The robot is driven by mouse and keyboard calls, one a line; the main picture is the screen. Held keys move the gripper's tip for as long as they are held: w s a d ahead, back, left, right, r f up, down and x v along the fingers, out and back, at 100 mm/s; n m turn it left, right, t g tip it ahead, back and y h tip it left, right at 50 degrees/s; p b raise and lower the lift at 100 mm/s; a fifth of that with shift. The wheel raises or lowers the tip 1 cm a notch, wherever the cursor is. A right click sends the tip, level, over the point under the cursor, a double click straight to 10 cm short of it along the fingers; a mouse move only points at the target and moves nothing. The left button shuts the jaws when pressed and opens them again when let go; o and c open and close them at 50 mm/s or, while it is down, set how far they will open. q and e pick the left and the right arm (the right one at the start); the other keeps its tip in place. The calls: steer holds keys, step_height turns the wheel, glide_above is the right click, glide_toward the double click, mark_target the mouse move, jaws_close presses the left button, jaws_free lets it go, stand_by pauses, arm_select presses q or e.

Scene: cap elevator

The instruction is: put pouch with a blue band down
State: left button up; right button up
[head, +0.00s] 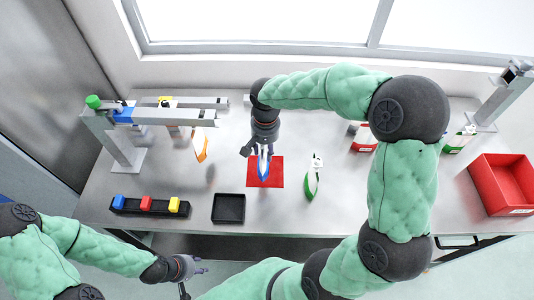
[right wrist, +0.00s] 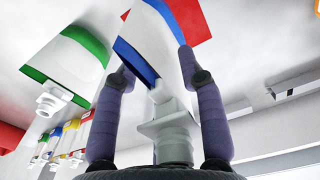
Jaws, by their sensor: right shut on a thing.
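The white pouch with a blue band (head: 264,170) is over the red square mat (head: 251,173) in the head view. My right gripper (head: 264,150) is shut on it near its spout. In the right wrist view the pouch (right wrist: 152,45) sits between the two fingers of my right gripper (right wrist: 165,65), with its pale spout (right wrist: 168,128) toward the palm. The red mat (right wrist: 190,16) shows behind it. I cannot tell whether the pouch touches the mat. My left gripper (head: 190,268) is at the lower left, off the table's front edge, with its fingers apart.
A pouch with a green band (head: 312,178) stands just right of the mat. A black tray (head: 229,208) and a black rack with coloured blocks (head: 150,206) lie at the front left. A pouch with an orange band (head: 201,145) hangs at the left fixture (head: 165,116). A red bin (head: 503,183) is at the right.

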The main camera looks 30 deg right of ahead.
steer(key=f, duration=0.1)
steer(key=w+d+f, duration=0.2)
steer(key=shift+w+f, duration=0.15)
steer(key=shift+f, duration=0.25)
steer(key=shift+w+d+f+b, duration=0.1)
steer(key=shift+w+f+b, duration=0.1)
steer(key=shift+f, duration=0.75)
steer(key=shift+w+d+f+b, duration=0.1)
steer(key=shift+f+b, duration=0.05)
steer(key=shift+f, duration=0.75)
steer(key=shift+s, duration=0.1)
steer(key=shift+f, duration=0.15)
steer(key=o, duration=1)
steer(key=shift+r, duration=0.2)
